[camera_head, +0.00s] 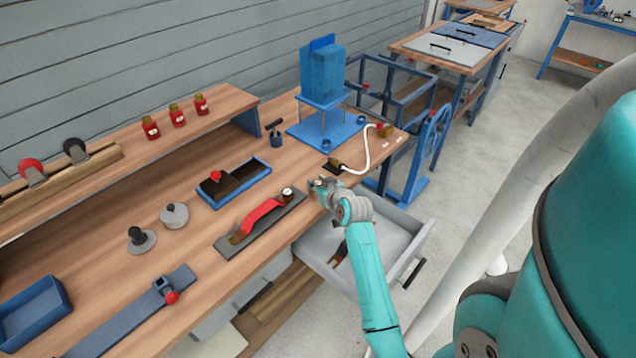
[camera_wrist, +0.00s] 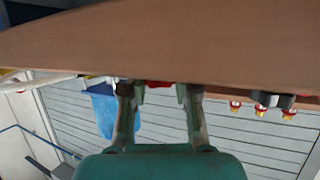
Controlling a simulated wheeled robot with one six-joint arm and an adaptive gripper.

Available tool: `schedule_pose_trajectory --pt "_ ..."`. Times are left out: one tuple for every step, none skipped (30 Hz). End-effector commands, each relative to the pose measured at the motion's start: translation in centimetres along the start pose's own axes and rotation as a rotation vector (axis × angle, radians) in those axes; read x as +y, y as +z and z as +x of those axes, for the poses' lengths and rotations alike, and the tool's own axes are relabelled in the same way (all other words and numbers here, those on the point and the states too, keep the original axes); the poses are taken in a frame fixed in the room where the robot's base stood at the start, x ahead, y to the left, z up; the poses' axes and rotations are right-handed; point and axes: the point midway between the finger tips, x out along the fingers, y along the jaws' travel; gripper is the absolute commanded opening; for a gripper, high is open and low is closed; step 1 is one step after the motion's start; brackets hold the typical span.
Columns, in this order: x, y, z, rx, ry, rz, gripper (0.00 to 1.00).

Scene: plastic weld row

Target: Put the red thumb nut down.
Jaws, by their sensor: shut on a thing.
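My gripper (camera_head: 318,188) is over the front edge of the workbench, just right of the grey plate with the red handle. In the wrist view my gripper (camera_wrist: 158,92) has its two fingers spaced around a small red piece, the red thumb nut (camera_wrist: 160,84), which shows only as a thin strip between the tips. In the head view the held nut is too small and too hidden to make out. The wooden bench top (camera_head: 120,275) lies close by the fingertips; whether the nut touches it I cannot tell.
An open grey drawer (camera_head: 412,255) sits below my gripper. A grey plate with a red handle (camera_head: 262,214), a blue tray with a red knob (camera_head: 262,166), and a blue hopper stand (camera_head: 322,78) surround the spot. A white hose (camera_head: 367,155) curves behind my gripper.

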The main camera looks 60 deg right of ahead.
Motion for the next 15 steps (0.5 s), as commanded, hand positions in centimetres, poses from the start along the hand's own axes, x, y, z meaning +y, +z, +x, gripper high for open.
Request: schedule_pose_trajectory --pt "0.00 0.02 0.01 0.000 0.000 0.000 0.05" --pt "0.00 0.08 0.03 0.000 0.000 0.000 0.05" --pt "0.00 0.18 0.08 0.000 0.000 0.000 0.05" --pt "0.00 0.26 0.11 0.000 0.000 0.000 0.05" --pt "0.00 0.25 0.11 0.000 0.000 0.000 0.35" --pt "0.00 0.23 0.10 0.000 0.000 0.000 0.45" --pt "0.00 0.23 0.10 0.000 0.000 0.000 0.52" --pt "0.00 0.23 0.10 0.000 0.000 0.000 0.55" --pt "0.00 0.22 0.10 0.000 0.000 0.000 0.55" --pt "0.00 0.22 0.10 0.000 0.000 0.000 0.55" --pt "0.00 0.22 0.09 0.000 0.000 0.000 0.55" --pt "0.00 0.22 0.09 0.000 0.000 0.000 0.55" --pt "0.00 0.21 0.09 0.000 0.000 0.000 0.55" --pt "0.00 0.21 0.09 0.000 0.000 0.000 0.55" --pt "0.00 0.20 0.09 0.000 0.000 0.000 0.55"
